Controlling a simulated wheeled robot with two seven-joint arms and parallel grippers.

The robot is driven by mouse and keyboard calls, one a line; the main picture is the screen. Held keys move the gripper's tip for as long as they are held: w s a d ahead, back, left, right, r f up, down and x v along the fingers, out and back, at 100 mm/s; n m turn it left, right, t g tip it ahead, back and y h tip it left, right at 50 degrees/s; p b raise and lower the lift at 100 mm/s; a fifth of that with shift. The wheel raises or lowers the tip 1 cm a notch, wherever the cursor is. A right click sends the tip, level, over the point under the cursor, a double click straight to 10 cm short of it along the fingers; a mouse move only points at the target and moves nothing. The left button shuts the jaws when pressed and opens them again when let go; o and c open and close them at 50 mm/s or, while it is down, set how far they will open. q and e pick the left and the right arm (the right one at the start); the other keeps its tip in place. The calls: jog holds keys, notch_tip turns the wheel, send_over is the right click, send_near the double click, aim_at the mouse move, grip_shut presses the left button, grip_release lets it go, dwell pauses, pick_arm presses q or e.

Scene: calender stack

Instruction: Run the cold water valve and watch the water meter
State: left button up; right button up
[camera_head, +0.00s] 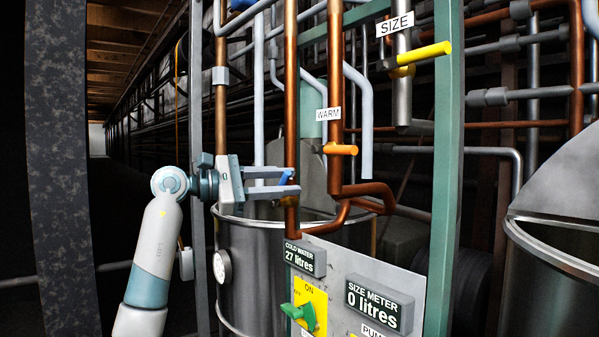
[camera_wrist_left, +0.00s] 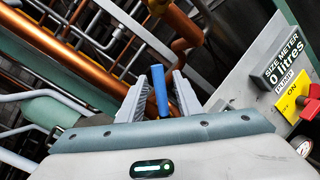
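The blue cold water valve handle (camera_head: 286,177) sits on a copper pipe in the head view, partly hidden by my left gripper. My left gripper (camera_head: 290,181) reaches it from the left, with one finger above and one below. In the left wrist view the blue handle (camera_wrist_left: 160,90) stands between the two spread fingers of my left gripper (camera_wrist_left: 166,82). Narrow gaps seem to show beside it, so the fingers look open around it. The cold water meter (camera_head: 305,258) reads 27 litres. My right gripper is out of view.
The size meter (camera_head: 379,305) reads 0 litres on the grey panel. A green ON/OFF switch (camera_head: 304,314) sits below. An orange WARM valve handle (camera_head: 340,149) and a yellow SIZE valve handle (camera_head: 424,53) are to the right. A metal tank (camera_head: 255,270) stands below my gripper.

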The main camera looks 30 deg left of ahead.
pick_arm(q)
jog(key=shift+p+x, duration=0.65)
jog(key=shift+x, duration=1.3)
grip_shut()
